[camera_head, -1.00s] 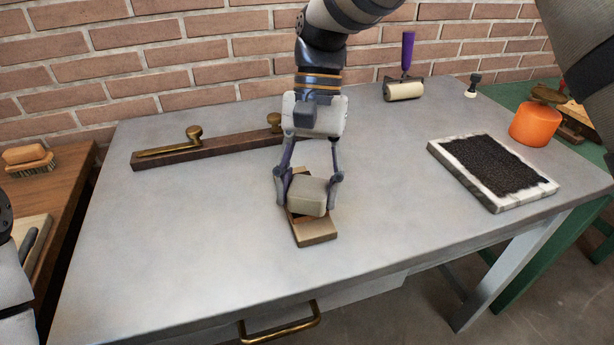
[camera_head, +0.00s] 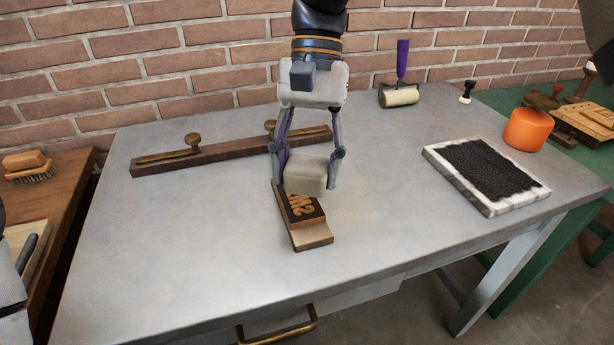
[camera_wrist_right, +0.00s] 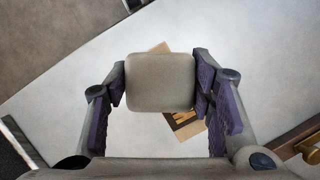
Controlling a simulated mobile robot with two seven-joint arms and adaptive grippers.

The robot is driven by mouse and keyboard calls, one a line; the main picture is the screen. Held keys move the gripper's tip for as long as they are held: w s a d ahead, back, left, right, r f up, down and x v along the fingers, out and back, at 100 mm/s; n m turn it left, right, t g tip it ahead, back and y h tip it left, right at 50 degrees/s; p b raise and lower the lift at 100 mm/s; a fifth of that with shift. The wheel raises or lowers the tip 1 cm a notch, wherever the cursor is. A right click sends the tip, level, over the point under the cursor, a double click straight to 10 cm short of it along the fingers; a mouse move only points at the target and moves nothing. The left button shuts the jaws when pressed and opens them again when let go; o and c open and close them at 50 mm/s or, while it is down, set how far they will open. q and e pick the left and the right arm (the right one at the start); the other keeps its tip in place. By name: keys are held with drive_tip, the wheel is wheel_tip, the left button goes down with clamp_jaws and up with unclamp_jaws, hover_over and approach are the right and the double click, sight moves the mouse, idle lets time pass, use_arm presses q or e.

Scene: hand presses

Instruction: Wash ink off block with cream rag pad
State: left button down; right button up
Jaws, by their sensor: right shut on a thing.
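The cream rag pad (camera_head: 306,174) is held between the fingers of my right gripper (camera_head: 307,176), which is shut on it. The pad is over the far part of the block (camera_head: 315,235). It looks lifted off the block, with the block's dark face and raised tan letters showing beneath it. The block lies flat on the grey table, its bare wooden end toward the front. In the right wrist view the pad (camera_wrist_right: 160,82) fills the space between the fingers and hides most of the block (camera_wrist_right: 186,124). My left gripper is not in view.
A dark wooden bar with brass knobs (camera_head: 230,150) lies behind and left. A black ink slab with a pale frame (camera_head: 490,170) is at right, near an orange tub (camera_head: 527,130). A roller with a purple handle (camera_head: 399,95) stands at the back. The front table is clear.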

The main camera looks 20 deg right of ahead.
drive_tip(key=shift+r, duration=1.5)
